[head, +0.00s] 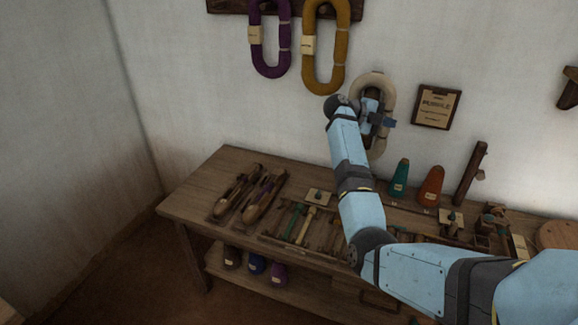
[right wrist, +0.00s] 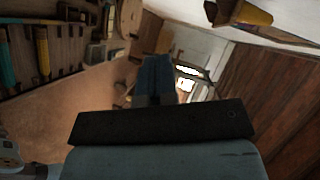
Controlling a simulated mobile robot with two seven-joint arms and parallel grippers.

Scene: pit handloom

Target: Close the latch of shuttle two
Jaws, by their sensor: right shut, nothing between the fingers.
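Two dark wooden boat-shaped shuttles lie side by side at the left end of the bench in the head view, the left shuttle (head: 234,190) and the right shuttle (head: 264,196). I cannot tell which is shuttle two, and their latches are too small to make out. My right gripper (head: 388,122) is raised well above the bench, in front of a cream yarn hank on the wall, far to the right of the shuttles. In the right wrist view its blue fingers (right wrist: 154,68) are together and empty. My left gripper is in neither view.
The wooden bench (head: 205,172) carries tools with coloured handles, a teal cone (head: 398,179) and an orange cone (head: 431,186). Purple (head: 270,40) and mustard (head: 323,48) hanks hang on the wall. A lower shelf holds several bundles. Air above the shuttles is clear.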

